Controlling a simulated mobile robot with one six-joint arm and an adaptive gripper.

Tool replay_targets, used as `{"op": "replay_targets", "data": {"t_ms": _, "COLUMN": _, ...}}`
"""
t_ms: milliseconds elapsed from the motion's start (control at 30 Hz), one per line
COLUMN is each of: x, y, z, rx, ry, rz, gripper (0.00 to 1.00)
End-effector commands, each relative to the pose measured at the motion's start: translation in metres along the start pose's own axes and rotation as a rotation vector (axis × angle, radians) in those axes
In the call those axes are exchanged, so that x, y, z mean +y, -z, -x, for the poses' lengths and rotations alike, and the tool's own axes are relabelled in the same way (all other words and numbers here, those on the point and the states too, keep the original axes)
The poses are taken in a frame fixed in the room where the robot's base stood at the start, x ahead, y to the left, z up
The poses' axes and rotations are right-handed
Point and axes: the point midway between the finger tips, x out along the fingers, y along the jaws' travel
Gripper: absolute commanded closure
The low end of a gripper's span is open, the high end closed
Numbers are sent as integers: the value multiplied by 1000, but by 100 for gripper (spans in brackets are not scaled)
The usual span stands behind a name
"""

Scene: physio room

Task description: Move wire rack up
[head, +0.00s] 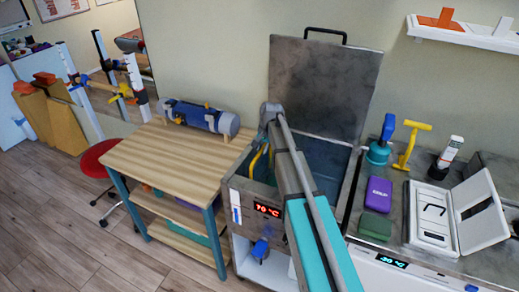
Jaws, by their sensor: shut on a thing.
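The open water tank (233,190) stands in the middle of the head view, with its grey lid (325,85) raised behind it and a red 70 °C display on its front. A bent yellow piece (258,160) shows inside the tank at the left, close beside my arm. It looks like a handle of the wire rack, but I cannot make out the rack's frame. My arm reaches across the tank's front and over its opening. My gripper is hidden behind the arm links, so its hold does not show.
A wooden trolley (180,150) with a blue roll-shaped device (200,117) adjoins the tank's left. The right counter holds a purple box (378,193), a green block (375,226), a yellow tool (411,145) and an open white case (480,213). A red stool (98,157) stands left.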

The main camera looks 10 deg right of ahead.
Motion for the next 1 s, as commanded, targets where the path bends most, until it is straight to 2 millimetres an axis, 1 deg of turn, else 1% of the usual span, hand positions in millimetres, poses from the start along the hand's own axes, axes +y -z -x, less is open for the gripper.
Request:
{"op": "replay_targets", "data": {"t_ms": 33, "x": -4, "y": 1, "z": 5, "rx": 0, "ry": 7, "rz": 1, "gripper": 100}}
{"op": "replay_targets", "data": {"t_ms": 267, "x": -8, "y": 2, "z": 26, "rx": 2, "ry": 7, "rz": 1, "gripper": 100}}
{"op": "replay_targets", "data": {"t_ms": 800, "x": -22, "y": 4, "z": 102, "rx": 6, "ry": 6, "rz": 0, "gripper": 100}}
{"op": "replay_targets", "data": {"t_ms": 1000, "x": -27, "y": 4, "z": 126, "rx": 6, "ry": 6, "rz": 0, "gripper": 100}}
